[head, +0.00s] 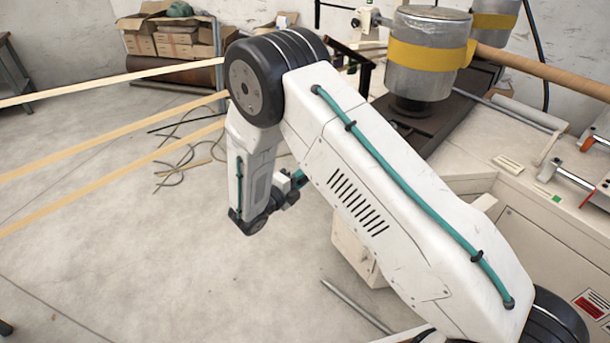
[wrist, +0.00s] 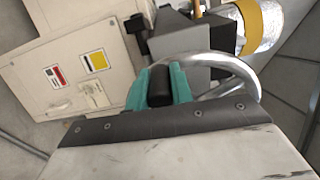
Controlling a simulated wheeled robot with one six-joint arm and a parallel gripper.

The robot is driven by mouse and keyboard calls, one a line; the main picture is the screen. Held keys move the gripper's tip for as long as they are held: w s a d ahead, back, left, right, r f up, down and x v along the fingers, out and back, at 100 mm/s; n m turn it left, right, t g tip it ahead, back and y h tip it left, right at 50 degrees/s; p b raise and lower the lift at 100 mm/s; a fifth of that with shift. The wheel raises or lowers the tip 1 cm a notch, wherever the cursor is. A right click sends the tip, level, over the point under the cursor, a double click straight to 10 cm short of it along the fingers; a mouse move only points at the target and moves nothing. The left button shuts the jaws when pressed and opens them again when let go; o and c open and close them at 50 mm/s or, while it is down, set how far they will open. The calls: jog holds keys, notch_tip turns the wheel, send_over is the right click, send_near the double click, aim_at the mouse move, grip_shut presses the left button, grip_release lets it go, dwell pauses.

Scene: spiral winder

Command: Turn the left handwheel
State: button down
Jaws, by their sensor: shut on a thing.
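The left handwheel (wrist: 240,68) shows in the wrist view as a curved chrome rim beyond my gripper (wrist: 162,80). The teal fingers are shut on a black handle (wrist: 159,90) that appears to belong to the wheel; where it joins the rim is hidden. My gripper body covers the lower part of the rim. In the head view, only a little of my teal gripper (head: 299,179) shows past my arm, and the handwheel is hidden behind the arm.
The winder (head: 500,150) fills the right side, with a metal drum wrapped in a yellow band (head: 432,58). A cabinet with warning labels (wrist: 75,75) stands close in the wrist view. Tan strips (head: 110,82) cross the left; the floor below them is mostly clear.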

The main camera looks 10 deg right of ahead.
jog(key=shift+a, duration=0.15)
jog(key=c, duration=1.2)
grip_release()
jog(key=shift+a, duration=0.1)
jog(key=shift+c, duration=0.2)
jog(key=v, duration=0.7)
jog(key=shift+s+a, duration=0.2)
jog(key=shift+s, duration=0.05)
